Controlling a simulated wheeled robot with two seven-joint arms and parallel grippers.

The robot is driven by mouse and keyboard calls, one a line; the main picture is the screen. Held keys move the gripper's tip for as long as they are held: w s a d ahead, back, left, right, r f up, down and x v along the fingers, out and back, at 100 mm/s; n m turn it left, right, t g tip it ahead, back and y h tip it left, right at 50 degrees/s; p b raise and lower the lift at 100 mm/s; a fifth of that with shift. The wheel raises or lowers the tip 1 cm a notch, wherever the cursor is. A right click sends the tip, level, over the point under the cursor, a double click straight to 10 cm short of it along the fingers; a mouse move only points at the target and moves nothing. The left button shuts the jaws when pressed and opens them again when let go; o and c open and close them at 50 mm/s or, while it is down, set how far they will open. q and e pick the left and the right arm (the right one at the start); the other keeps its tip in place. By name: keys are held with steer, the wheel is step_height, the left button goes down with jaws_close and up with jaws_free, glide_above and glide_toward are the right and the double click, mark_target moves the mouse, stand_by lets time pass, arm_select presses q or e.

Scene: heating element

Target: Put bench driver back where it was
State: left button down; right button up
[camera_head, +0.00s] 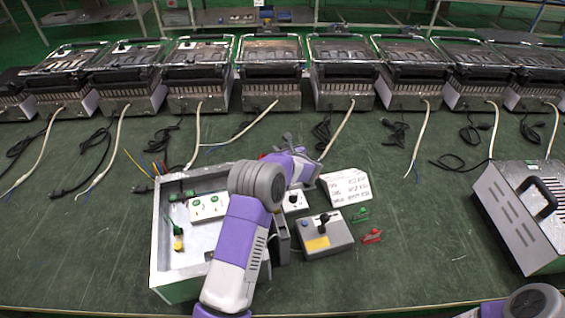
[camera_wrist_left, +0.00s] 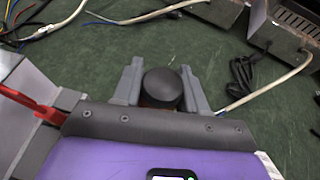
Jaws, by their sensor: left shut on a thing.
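My left gripper (camera_wrist_left: 160,86) is shut on a dark, round-topped thing that looks like the handle end of the bench driver (camera_wrist_left: 163,85). Its two grey fingers stand on either side of it. The rest of the held thing is mostly hidden behind the gripper body. In the head view my left arm reaches over the open metal box, and the gripper (camera_head: 288,143) is small and partly hidden near its far right corner, over the green bench. My right gripper is out of view; only part of that arm shows at the bottom right.
The open metal box (camera_head: 156,250) holds white sockets and a green-and-yellow tool (camera_head: 178,238). A grey control box (camera_head: 326,238), a labelled white block (camera_head: 346,187) and small green and red clips (camera_head: 372,236) lie right of it. Heaters with trailing cables line the back; another heater (camera_head: 525,215) stands right.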

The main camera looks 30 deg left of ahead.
arm_select(q)
step_height(320, 180, down, 4)
steer(key=shift+f+b, duration=0.2)
steer(key=shift+b, duration=0.45)
steer(key=shift+r, duration=0.15)
steer(key=shift+f+b, duration=0.3)
steer(key=shift+f, duration=0.1)
steer(key=c, duration=0.6)
jaws_free()
steer(key=shift+r, duration=0.1)
steer(key=shift+r+p, duration=0.25)
steer(key=shift+p, duration=0.15)
steer(key=p+v, duration=0.2)
steer(key=v, duration=1)
